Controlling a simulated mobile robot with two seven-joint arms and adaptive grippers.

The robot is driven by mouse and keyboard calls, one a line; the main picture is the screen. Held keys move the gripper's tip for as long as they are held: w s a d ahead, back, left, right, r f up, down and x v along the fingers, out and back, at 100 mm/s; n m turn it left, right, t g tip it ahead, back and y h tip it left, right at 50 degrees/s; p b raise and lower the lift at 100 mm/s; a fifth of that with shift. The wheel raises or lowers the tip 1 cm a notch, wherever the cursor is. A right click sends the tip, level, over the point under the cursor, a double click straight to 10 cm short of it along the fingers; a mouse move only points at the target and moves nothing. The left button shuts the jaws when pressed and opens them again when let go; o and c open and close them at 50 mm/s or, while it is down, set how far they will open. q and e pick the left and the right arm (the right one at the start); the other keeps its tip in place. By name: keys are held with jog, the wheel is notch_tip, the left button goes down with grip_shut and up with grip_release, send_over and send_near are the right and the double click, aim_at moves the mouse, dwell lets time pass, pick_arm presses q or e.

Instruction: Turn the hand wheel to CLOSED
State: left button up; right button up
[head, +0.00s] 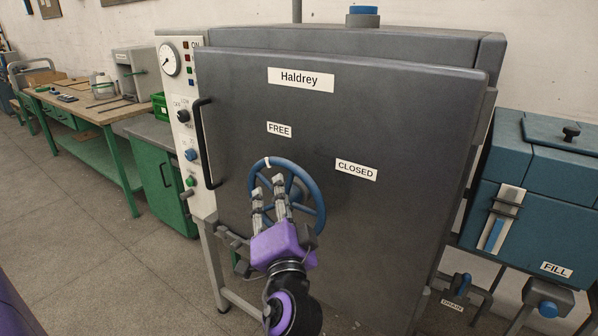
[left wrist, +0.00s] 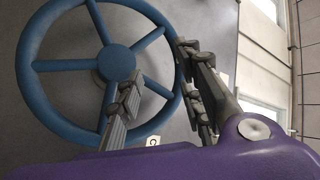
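The blue hand wheel (head: 317,190) sits on the grey door of the machine. A white mark (head: 267,163) is on its upper left rim, on the side of the FREE label (head: 279,129). The CLOSED label (head: 356,169) is to the upper right of the wheel. My left gripper (head: 268,188) is at the wheel's left part, its fingers apart. In the left wrist view, the wheel (left wrist: 38,103) fills the left; one finger of my gripper (left wrist: 158,70) overlaps the hub area and the other is outside the rim. Contact cannot be told. My right gripper is not in view.
A black door handle (head: 203,142) and a control panel (head: 172,100) with gauge are left of the wheel. A blue tank (head: 530,185) stands at right. A workbench (head: 80,105) and green cabinet (head: 160,180) are at left. The floor at left is clear.

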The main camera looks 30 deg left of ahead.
aim_at(274, 167)
pick_arm(q)
jog(key=r, duration=0.2)
jog(key=w+r+y, duration=0.1)
jog(key=shift+a+r, duration=0.15)
jog(key=shift+a, duration=0.1)
jog(key=p+x, duration=0.2)
jog(key=x, duration=0.3)
jog(key=shift+w+a, duration=0.1)
jog(key=shift+w, duration=0.05)
jog(key=shift+w+a+r, duration=0.1)
jog(key=shift+w+a, duration=0.15)
jog(key=shift+w, duration=0.05)
jog(key=shift+w+a, duration=0.2)
jog(key=shift+a, duration=0.05)
jog(key=shift+c, duration=0.7)
grip_shut()
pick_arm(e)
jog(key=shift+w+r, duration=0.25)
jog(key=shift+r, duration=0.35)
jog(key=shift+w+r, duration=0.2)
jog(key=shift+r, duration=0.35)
